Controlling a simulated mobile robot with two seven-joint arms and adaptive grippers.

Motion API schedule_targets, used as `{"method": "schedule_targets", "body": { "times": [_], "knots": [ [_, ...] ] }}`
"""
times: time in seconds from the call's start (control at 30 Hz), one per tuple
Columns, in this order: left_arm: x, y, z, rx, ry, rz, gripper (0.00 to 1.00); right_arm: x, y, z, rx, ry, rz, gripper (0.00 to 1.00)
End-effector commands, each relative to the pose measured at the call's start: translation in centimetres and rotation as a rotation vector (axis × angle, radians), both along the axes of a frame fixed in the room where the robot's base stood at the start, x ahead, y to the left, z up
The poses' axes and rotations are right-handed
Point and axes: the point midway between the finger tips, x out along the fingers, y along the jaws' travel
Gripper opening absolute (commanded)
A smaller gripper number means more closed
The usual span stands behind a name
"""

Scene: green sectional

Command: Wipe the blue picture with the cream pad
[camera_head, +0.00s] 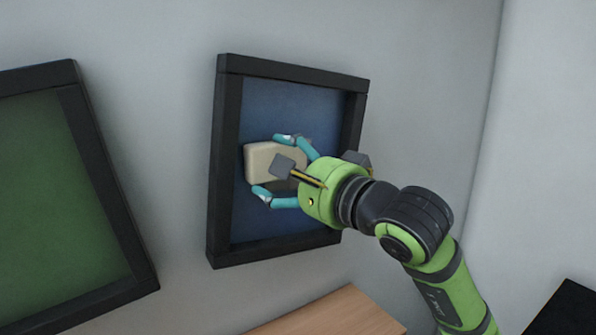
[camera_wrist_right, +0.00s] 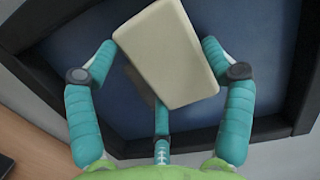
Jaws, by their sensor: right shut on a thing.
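The blue picture (camera_head: 292,107) hangs on the wall in a thick black frame. Its blue face also fills much of the right wrist view (camera_wrist_right: 70,40). The cream pad (camera_head: 258,164) is in front of the left-middle part of the blue face. My right gripper (camera_head: 272,166) has its teal fingers around the pad. In the right wrist view, the pad (camera_wrist_right: 168,52) sits tilted between the fingers. Whether the pad touches the picture, I cannot tell. The gripper and wrist hide part of the picture's right side. My left gripper is not in view.
A green picture (camera_head: 50,190) in a black frame hangs to the left, with bare wall between the two. A wooden surface (camera_head: 335,312) lies below the blue picture. A black object (camera_head: 568,310) stands at the lower right. A wall corner is at the right.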

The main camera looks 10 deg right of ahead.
Motion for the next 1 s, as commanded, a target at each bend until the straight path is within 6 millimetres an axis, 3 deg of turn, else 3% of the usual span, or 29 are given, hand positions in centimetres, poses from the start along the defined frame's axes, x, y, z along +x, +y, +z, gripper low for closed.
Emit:
{"method": "schedule_targets", "body": {
  "times": [0.37, 0.73, 1.0],
  "knots": [
    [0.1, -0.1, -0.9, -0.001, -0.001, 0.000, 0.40, -0.3, 0.4, -0.1, -0.002, 0.001, -0.002, 0.55],
    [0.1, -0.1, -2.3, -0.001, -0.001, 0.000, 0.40, 1.0, -2.4, -0.7, -0.002, 0.004, -0.006, 0.55],
    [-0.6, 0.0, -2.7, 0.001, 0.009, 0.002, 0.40, 1.4, -3.4, -0.7, 0.000, 0.004, -0.004, 0.55]
  ]
}}
